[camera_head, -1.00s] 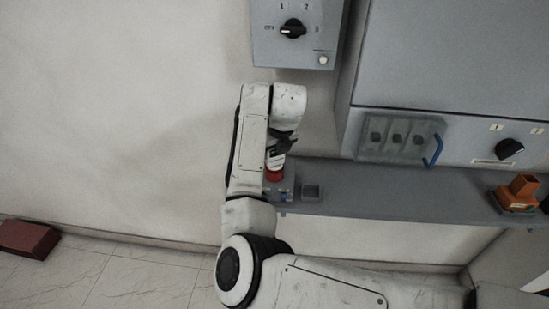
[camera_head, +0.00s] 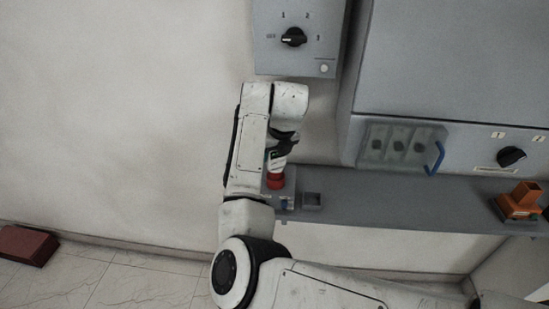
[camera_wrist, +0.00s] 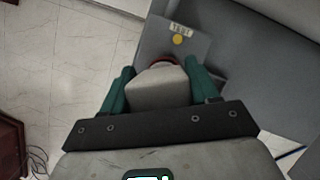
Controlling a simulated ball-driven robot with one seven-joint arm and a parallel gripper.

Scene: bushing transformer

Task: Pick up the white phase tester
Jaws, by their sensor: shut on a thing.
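The white phase tester (camera_wrist: 158,88) is a pale block-like body with a red ring at its far end. It sits between the two green fingers of my gripper (camera_wrist: 159,80), which are shut on it, in the wrist view. In the head view the tester (camera_head: 277,160) shows as a small white piece with a red lower part, below my gripper (camera_head: 284,145) and above the left end of the grey shelf. My arm partly hides it there. I cannot tell whether its red end touches the shelf.
The grey shelf (camera_head: 400,197) runs to the right under a grey cabinet (camera_head: 450,70). A TEST plate (camera_wrist: 181,32) lies beyond the tester. An orange device (camera_head: 519,200) stands at the shelf's right end. A switch box (camera_head: 294,38) hangs above. A dark red block (camera_head: 27,245) lies on the floor.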

